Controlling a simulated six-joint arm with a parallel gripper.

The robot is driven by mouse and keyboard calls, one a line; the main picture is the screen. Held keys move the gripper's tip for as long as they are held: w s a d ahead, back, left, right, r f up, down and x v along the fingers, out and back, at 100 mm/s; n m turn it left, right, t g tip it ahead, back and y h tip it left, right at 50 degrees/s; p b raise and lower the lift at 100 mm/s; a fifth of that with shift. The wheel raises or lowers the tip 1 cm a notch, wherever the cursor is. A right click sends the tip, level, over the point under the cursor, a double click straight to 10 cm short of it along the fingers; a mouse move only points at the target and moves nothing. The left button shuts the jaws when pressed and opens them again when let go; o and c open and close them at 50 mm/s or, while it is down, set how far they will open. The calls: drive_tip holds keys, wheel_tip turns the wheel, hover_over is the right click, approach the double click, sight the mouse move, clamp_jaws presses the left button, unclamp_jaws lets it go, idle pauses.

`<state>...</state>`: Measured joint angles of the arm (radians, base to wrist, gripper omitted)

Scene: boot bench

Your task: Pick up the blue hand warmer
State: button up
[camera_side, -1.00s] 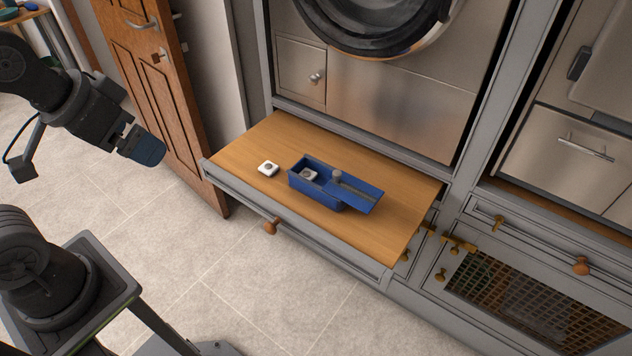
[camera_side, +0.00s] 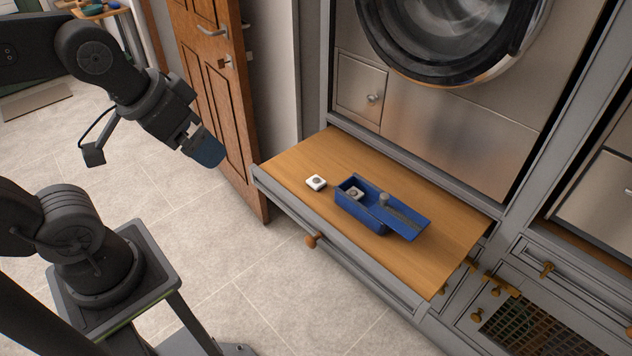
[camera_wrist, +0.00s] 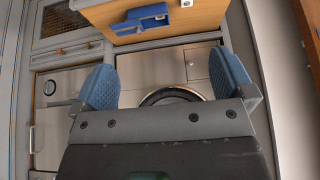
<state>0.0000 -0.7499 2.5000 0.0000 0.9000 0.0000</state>
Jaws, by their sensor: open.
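I cannot make out a clearly blue hand warmer. On the pulled-out wooden board (camera_side: 300,160) stands a blue box (camera_side: 358,212), its blue lid (camera_side: 408,224) slid partly off to the right. A similar white block (camera_side: 316,182) lies on the board, left of the box. My gripper (camera_side: 207,150), with blue finger pads, hangs empty in the air left of the board. In the wrist view my gripper (camera_wrist: 165,80) is open, and the blue box (camera_wrist: 150,20) shows at the top.
A small grey knob (camera_side: 384,199) stands at the lid. A washing machine door (camera_side: 450,35) is behind the board. A brown wooden door (camera_side: 215,90) stands left of it. A far table at the top left holds a small teal thing (camera_side: 93,10), too small to tell.

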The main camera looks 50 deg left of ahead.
drive_tip(key=shift+c, duration=0.5)
drive_tip(key=c, duration=0.4)
drive_tip(key=n+g, duration=0.6)
drive_tip(key=n, duration=1.2)
hover_over(316, 179)
drive_tip(key=f, duration=2.9)
drive_tip(key=shift+s+a, duration=0.2)
drive_tip(key=shift+w+d+f, duration=0.1)
drive_tip(key=shift+w+f, duration=0.05)
drive_tip(key=shift+f, duration=1.45)
drive_tip(key=shift+w+d+f, duration=0.1)
drive_tip(key=shift+f, duration=1.5)
